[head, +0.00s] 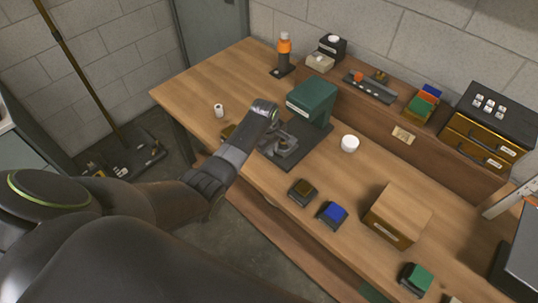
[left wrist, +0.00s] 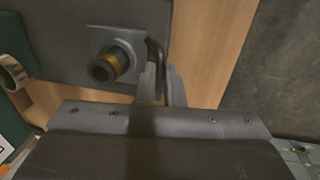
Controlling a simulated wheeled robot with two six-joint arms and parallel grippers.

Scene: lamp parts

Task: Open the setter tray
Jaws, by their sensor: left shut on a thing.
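The setter is a green machine (head: 312,98) on a dark base (head: 312,137), standing on the wooden bench. A grey tray part with a raised round fitting (head: 282,145) sits at its front. In the left wrist view this fitting is a dark socket with a brass ring (left wrist: 106,67) on a grey plate. A dark curved handle (left wrist: 155,52) stands beside it. My left gripper (left wrist: 161,78) is shut on the handle, its fingers on either side. In the head view my left wrist hides the fingertips. My right gripper is out of view.
A small white roll (head: 219,110) lies left of my arm and a white cup (head: 349,144) right of the setter. Dark blocks with brown (head: 302,191) and blue (head: 332,214) tops and a wooden box (head: 398,213) stand further right. Bare bench lies between them.

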